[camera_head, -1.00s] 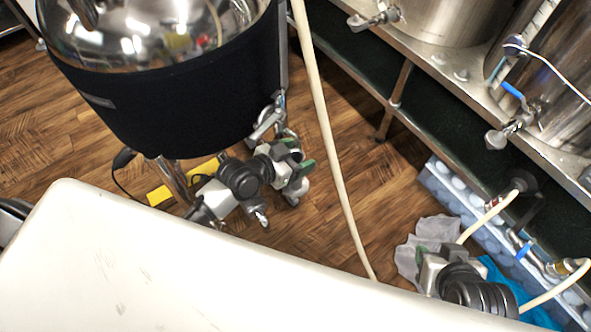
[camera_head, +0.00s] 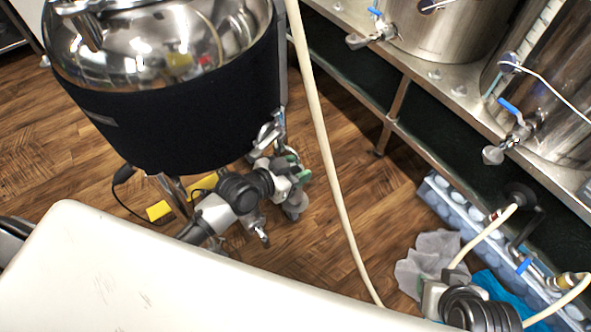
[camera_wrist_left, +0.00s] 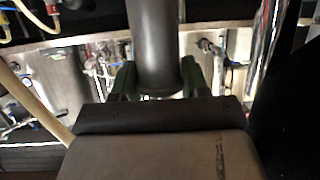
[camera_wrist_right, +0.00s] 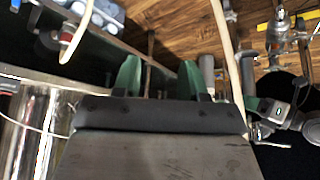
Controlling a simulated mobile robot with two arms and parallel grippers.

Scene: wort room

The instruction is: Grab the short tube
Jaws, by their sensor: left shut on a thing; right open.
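My left gripper (camera_head: 291,177), with green fingers, is by the lower right side of the black-jacketed kettle. In the left wrist view its fingers (camera_wrist_left: 155,80) are shut on a dark grey cylinder, which appears to be the short tube (camera_wrist_left: 155,45). In the head view a grey piece of it (camera_head: 294,204) shows below the fingers; the rest is hidden by the gripper. My right gripper (camera_head: 447,274) is low at the right, partly hidden by its own arm. In the right wrist view its green fingers (camera_wrist_right: 160,78) are apart, with nothing between them.
The kettle (camera_head: 185,120) stands close behind my left gripper. A cream hose (camera_head: 327,140) hangs between the arms. A steel rack (camera_head: 400,65) with vessels and taps is at the right. A grey cloth (camera_head: 428,252) and a blue-grey crate (camera_head: 445,205) lie near my right gripper.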

